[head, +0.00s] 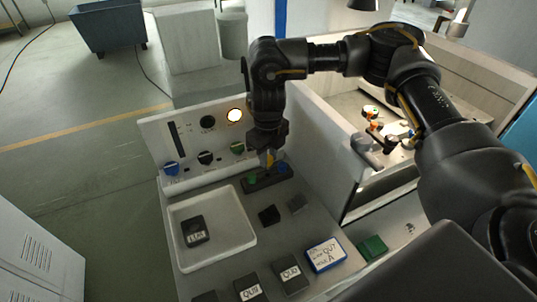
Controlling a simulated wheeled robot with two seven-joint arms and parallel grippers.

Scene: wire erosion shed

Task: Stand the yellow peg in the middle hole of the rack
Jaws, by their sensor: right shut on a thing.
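My right gripper (268,150) comes in from the right and points down over the dark rack (270,186). It is shut on the yellow peg (269,158), of which only a small part shows between the fingers. The peg looks upright and sits over the middle of the rack, between a green peg (252,179) at the left and a blue peg (283,168) at the right. I cannot tell whether its lower end is in the middle hole or just above it. My left gripper is not in view.
A control panel (190,137) with knobs and a lit lamp rises behind the rack. A white tray (250,236) holding a labelled dark block (194,230) lies front left. Dark blocks and a blue-edged label card (325,254) lie in front. A white machine wall (322,150) stands right.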

